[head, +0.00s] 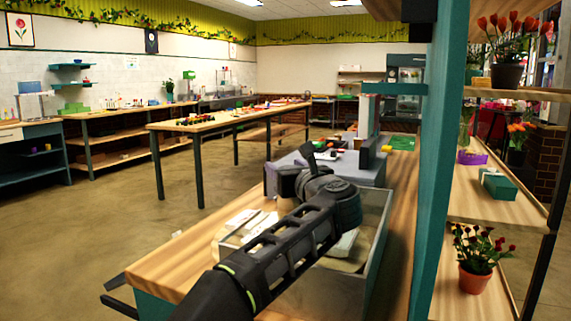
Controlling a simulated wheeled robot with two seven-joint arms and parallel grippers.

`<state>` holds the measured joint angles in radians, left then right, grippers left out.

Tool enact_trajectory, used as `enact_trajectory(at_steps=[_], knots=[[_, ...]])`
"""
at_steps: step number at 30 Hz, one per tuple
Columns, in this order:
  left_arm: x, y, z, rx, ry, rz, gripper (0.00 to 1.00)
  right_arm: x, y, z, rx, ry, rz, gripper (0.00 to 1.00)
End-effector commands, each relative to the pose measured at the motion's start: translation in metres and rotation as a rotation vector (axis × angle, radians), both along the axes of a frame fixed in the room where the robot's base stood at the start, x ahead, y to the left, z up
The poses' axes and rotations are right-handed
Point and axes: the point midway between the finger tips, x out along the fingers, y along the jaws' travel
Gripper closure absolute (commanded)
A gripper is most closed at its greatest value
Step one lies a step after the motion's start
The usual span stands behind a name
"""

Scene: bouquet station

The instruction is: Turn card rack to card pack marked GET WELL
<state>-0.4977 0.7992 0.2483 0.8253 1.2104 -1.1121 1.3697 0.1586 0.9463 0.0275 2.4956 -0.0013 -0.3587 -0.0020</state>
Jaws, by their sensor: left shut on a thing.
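My left arm comes in from the bottom, and its gripper (312,157) is beyond the dark wrist, at the grey unit (372,173) on the wooden counter. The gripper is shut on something. The wrist hides most of the fingers, and I cannot make out what they hold. I cannot pick out the card rack for sure, and no GET WELL lettering is readable. A tall pale upright thing (367,118) stands behind the grey unit; I cannot tell what it is. My right gripper is not in view.
A clear-walled bin (375,230) with pale packs stands under my arm on the wooden counter (398,215). A teal post (447,160) rises close on the right, beside shelves with potted flowers (474,258) and a teal box (499,186). Open floor (110,220) lies left.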

Motion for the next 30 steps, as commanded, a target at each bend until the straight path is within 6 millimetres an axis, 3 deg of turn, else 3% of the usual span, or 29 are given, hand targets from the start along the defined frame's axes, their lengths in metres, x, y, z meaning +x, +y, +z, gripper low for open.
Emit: enact_trajectory(at_steps=[12, 13, 20, 30], knots=[[0.0001, 0.0005, -0.0006, 0.002, 0.000, 0.006, 1.00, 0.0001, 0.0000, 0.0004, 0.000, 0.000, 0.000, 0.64], [0.0001, 0.0005, -0.0007, 0.002, 0.000, 0.006, 0.43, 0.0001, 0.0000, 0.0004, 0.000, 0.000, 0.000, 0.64], [0.0000, 0.0003, -0.0005, 0.002, 0.000, 0.005, 0.24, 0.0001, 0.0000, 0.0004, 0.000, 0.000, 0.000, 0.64], [-0.0033, -0.0018, -0.0009, 0.002, 0.000, 0.004, 0.23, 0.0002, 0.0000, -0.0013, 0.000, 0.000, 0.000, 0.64]])
